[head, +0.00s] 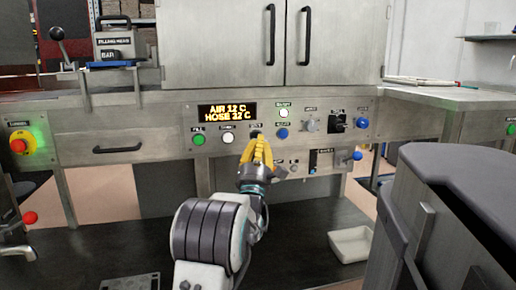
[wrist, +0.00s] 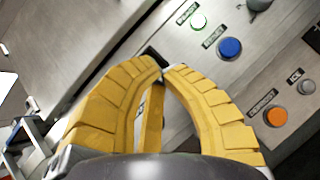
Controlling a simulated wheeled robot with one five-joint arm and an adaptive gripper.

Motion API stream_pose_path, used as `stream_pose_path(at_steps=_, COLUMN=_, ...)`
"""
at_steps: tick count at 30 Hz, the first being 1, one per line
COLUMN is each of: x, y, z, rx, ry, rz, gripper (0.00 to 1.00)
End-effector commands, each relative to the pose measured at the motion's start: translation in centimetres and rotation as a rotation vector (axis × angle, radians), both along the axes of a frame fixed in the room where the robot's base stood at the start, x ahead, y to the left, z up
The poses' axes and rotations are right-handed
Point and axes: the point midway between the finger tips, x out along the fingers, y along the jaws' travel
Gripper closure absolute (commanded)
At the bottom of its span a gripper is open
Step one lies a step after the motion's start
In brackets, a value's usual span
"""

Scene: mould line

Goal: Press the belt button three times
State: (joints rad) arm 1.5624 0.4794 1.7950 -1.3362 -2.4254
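A grey control panel (head: 180,122) carries a row of small buttons under short labels. A dark control (head: 256,133) sits right of the white button, directly above my fingertips; its label is too small to read surely, so I cannot confirm it is the belt button. My gripper (head: 259,140) has yellow ribbed fingers, raised in front of the panel. In the wrist view the fingertips (wrist: 164,69) come together, with nothing visible held between them. A dark patch (wrist: 155,57) shows just beyond the tips, mostly hidden by the fingers. I cannot tell whether the tips touch the panel.
Near the fingers are a green button (head: 198,139), a white button (head: 228,137), a lit button (head: 283,112) and a blue button (wrist: 230,47). An orange button (wrist: 277,116) lies right of my fingers. A red emergency knob (head: 18,146) is far left; a display (head: 225,112) is above.

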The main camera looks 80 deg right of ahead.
Motion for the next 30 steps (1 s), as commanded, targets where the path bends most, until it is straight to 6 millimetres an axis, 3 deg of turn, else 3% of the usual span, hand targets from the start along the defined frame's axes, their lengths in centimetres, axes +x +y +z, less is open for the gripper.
stream_pose_path(at_steps=3, x=-1.7, y=0.0, z=-0.8, rx=-0.032, ry=0.034, rz=-0.054, gripper=1.00)
stream_pose_path(at_steps=9, x=-2.8, y=0.1, z=-1.0, rx=-0.055, ry=0.058, rz=-0.090, gripper=1.00)
stream_pose_path(at_steps=30, x=-2.8, y=0.3, z=-1.0, rx=-0.055, ry=0.059, rz=-0.093, gripper=1.00)
